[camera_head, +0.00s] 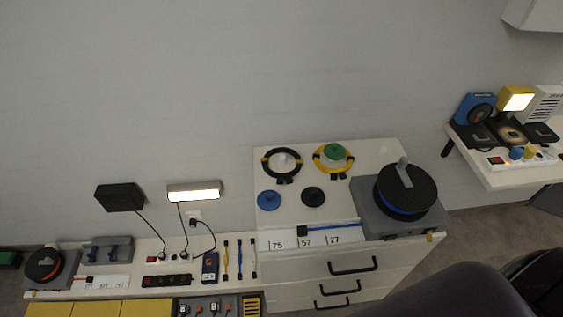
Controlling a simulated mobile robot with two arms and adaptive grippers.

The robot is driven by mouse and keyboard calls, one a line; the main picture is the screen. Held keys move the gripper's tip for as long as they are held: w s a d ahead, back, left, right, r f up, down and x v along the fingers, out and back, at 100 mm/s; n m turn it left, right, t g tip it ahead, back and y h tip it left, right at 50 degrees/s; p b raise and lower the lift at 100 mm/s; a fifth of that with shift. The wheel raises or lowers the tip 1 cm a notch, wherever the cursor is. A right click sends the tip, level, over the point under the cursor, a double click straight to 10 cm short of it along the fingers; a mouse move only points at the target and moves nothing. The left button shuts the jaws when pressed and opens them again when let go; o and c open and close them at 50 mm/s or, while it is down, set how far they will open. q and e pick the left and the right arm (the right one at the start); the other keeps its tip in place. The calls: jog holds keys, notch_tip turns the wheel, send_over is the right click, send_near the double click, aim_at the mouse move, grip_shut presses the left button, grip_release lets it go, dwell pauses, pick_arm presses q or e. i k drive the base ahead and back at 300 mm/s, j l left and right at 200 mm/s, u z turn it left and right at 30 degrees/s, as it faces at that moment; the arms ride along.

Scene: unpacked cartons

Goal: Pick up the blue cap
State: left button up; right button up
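A round blue cap (269,200) lies flat on the white top of a drawer cabinet (300,215), near its left edge. It has a small raised knob in the middle. A black cap (313,196) of similar shape lies just right of it. A green cap (335,151) sits at the yellow ring behind, and a white cap (284,160) shows inside the black ring. Neither of my grippers is in view.
A grey unit with a large black disc (407,190) stands right of the caps. A black ring (270,168) and a yellow ring (320,165) lie behind. A blue-handled tool (325,229) lies along the front edge. A large dark rounded shape fills the bottom right.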

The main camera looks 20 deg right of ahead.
aim_at(269, 199)
jog(key=k+l+u, duration=0.15)
jog(key=l+u, duration=0.2)
jog(key=k+l+u, duration=0.2)
jog(key=l+u, duration=0.2)
jog(key=l, duration=0.15)
jog(key=k+l+u, duration=0.5)
jog(key=l+u, duration=0.2)
